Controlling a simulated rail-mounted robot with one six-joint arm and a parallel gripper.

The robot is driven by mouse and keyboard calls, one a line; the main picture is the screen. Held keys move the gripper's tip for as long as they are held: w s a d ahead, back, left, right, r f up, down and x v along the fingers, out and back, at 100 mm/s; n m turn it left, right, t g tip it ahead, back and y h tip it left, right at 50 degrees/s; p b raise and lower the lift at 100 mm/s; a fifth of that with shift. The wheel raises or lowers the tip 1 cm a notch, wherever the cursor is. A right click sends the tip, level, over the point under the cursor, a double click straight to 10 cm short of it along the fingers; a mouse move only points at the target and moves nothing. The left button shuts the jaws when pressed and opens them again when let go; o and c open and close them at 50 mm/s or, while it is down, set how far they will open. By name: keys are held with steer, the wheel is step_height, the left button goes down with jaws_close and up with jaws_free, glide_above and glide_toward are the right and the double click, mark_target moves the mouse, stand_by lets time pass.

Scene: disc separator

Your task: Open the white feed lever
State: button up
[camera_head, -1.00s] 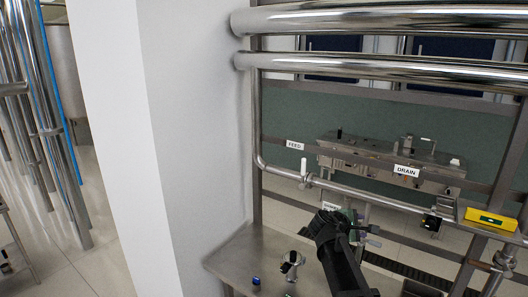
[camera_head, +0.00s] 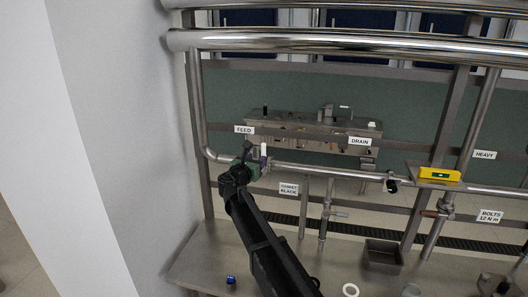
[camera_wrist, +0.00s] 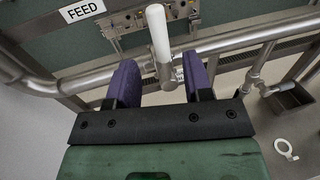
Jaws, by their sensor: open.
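The white feed lever (camera_head: 263,150) stands upright on the horizontal steel pipe, just right of the FEED label (camera_head: 244,130). In the wrist view the lever (camera_wrist: 158,33) rises in the upper middle, with a metal valve stem below it. My gripper (camera_head: 257,162) is at the pipe beside the lever's lower end in the head view. In the wrist view its two purple fingers (camera_wrist: 160,82) are apart, and the valve stem shows between them. The lever's white handle extends up beyond the fingertips. I cannot tell whether either finger touches the valve.
A steel table (camera_head: 200,258) lies below, with a small blue part (camera_head: 231,280) and a white ring (camera_head: 350,290). A metal bin (camera_head: 382,254) is to the right. A yellow box (camera_head: 440,175) sits on a bracket. A white wall (camera_head: 120,150) stands close on the left.

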mark_target(262, 153)
steer(key=x, duration=0.8)
steer(key=shift+w+d, duration=0.15)
steer(key=shift+w, duration=0.2)
jaws_close()
